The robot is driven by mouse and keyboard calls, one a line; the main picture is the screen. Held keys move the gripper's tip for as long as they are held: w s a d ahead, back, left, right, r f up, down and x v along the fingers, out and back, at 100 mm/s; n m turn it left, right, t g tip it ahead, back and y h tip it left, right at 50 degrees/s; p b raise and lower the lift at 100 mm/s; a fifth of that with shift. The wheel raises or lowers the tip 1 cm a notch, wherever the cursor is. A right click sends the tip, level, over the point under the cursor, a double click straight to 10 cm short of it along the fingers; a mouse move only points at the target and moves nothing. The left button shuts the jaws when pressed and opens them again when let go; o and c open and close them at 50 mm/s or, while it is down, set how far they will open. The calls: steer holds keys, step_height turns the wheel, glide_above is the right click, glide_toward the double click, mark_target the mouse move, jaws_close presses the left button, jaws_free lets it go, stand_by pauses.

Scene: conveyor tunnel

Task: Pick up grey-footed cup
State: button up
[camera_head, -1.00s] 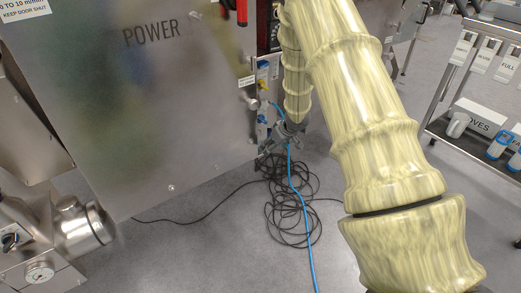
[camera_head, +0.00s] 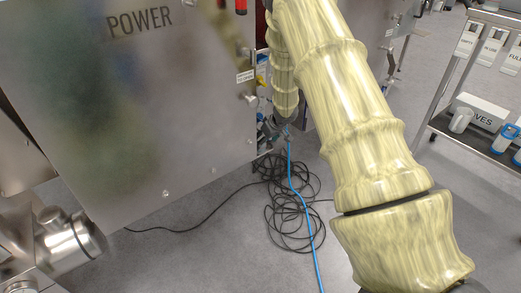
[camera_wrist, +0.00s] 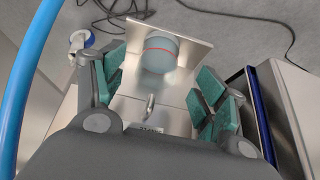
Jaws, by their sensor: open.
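My gripper (camera_wrist: 162,76) is open in the wrist view, with green pads on both sides and nothing held. Beyond and between the pads is a grey-blue round body (camera_wrist: 158,54) with a thin red ring, by a metal plate (camera_wrist: 196,48). I cannot tell whether it is the grey-footed cup, as no foot shows. In the head view my pale yellow arm crosses the picture, and the gripper is small and partly hidden by it.
A large metal cabinet marked POWER (camera_head: 150,120) fills the left. Coiled black cable (camera_head: 290,215) and a blue hose (camera_head: 312,243) lie on the floor. The trolley (camera_head: 440,122) stands at the right. A blue-edged metal box (camera_wrist: 285,110) is right of the gripper in the wrist view.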

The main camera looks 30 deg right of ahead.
mark_target(263, 152)
steer(key=shift+b+x, duration=1.65)
steer(key=shift+x, duration=0.45)
steer(key=shift+b+x, duration=0.55)
steer(key=shift+x, duration=0.35)
steer(key=shift+s+d, duration=0.1)
steer(key=shift+d, duration=0.05)
steer(key=shift+c, duration=0.5)
steer(key=c, duration=0.9)
